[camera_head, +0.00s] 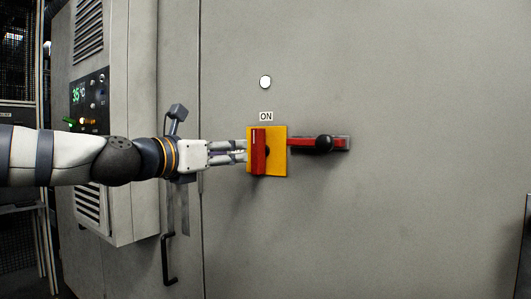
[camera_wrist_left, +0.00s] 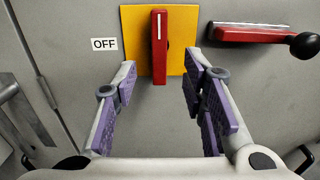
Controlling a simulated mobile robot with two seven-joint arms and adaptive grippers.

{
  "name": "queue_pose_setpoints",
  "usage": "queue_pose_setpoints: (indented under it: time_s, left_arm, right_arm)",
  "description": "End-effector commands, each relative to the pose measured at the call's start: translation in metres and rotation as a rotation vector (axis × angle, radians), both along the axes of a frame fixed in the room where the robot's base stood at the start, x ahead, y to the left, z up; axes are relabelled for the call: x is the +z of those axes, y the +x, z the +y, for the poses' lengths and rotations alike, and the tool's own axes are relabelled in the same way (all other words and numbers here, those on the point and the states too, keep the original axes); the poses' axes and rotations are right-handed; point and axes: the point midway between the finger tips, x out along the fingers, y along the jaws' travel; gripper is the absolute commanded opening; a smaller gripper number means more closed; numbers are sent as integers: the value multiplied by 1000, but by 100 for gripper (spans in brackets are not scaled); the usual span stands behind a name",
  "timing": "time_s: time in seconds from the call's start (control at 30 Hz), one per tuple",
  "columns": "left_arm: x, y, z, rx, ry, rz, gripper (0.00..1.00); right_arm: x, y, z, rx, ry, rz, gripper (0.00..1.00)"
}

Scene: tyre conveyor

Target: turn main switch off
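The main switch is a red upright handle (camera_head: 258,152) on a yellow plate (camera_head: 280,164), fixed to the grey cabinet door. A white ON label (camera_head: 266,116) is above the plate, and the handle's upper end is below it. In the left wrist view an OFF label (camera_wrist_left: 104,44) is left of the plate. My left gripper (camera_head: 242,151) is at the plate's left edge. In the left wrist view its purple-padded fingers are spread open, with the red handle (camera_wrist_left: 160,50) showing between and beyond the tips; contact is not visible. My right gripper is not in view.
A red lever with a black knob (camera_head: 324,144) sticks out just right of the plate. A white round button (camera_head: 265,82) is above. A control box with a lit display (camera_head: 90,98) stands out at left, with a door handle (camera_head: 168,260) near it.

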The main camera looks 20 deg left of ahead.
Motion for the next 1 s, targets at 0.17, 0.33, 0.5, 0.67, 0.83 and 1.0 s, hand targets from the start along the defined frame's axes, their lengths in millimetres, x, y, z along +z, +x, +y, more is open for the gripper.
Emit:
queue_pose_setpoints:
  time_s: [0.17, 0.33, 0.5, 0.67, 0.83, 1.0]
  left_arm:
    - [-17, 49, -17, -1, 6, 20, 38]
    - [-14, 85, -30, 0, 6, 16, 38]
    - [-9, 101, -37, 0, 5, 10, 38]
    - [-6, 104, -38, -1, 4, 7, 38]
    - [-5, 103, -38, -1, 4, 7, 32]
    - [-6, 103, -38, -1, 5, 7, 0]
  right_arm:
    - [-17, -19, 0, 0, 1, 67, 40]
    - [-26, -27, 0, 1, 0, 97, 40]
    - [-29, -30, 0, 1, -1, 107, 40]
    - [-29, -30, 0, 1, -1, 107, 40]
    - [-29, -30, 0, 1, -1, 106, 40]
    - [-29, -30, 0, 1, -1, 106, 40]
